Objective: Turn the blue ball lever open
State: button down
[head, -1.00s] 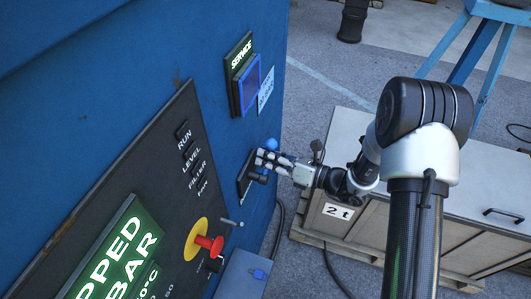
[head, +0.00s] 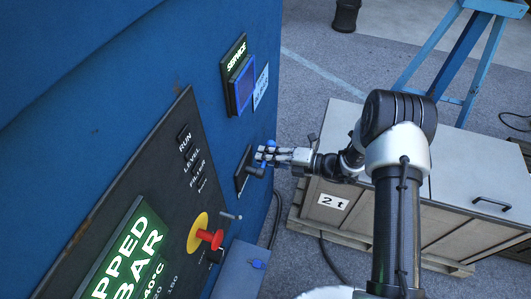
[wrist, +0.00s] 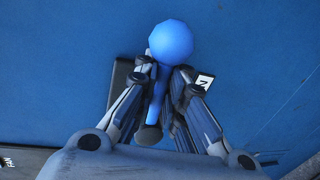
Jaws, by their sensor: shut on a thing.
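The blue ball lever (wrist: 171,41) shows in the wrist view as a round blue ball on a blue stem. It stands in front of a dark plate on the blue cabinet wall. My gripper (wrist: 160,75) is shut on the stem just below the ball, one finger on each side. In the head view my gripper (head: 286,155) reaches in from the right, and the ball (head: 271,143) shows just above the fingers. The dark plate (head: 243,168) is to the left of the fingers. The lower stem is partly hidden by the fingers.
A dark control panel (head: 150,190) with a red knob on a yellow disc (head: 198,230) lies left of the lever. A lit SERVICE sign (head: 236,60) is above it. A grey crate marked "2 t" (head: 350,125) stands behind my arm. A grey box (head: 235,270) juts out below.

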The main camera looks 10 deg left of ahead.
jog(key=shift+w+m, duration=0.3)
jog(key=shift+m, duration=0.2)
jog(key=shift+f, duration=0.15)
jog(key=c, duration=1.7)
grip_release()
jog(key=shift+d+f, duration=0.1)
jog(key=shift+f, duration=0.05)
jog(key=shift+o, duration=0.2)
jog(key=shift+s, duration=0.15)
jog(key=w+v, duration=0.1)
jog(key=v, duration=1.1)
jog(key=shift+s, duration=0.4)
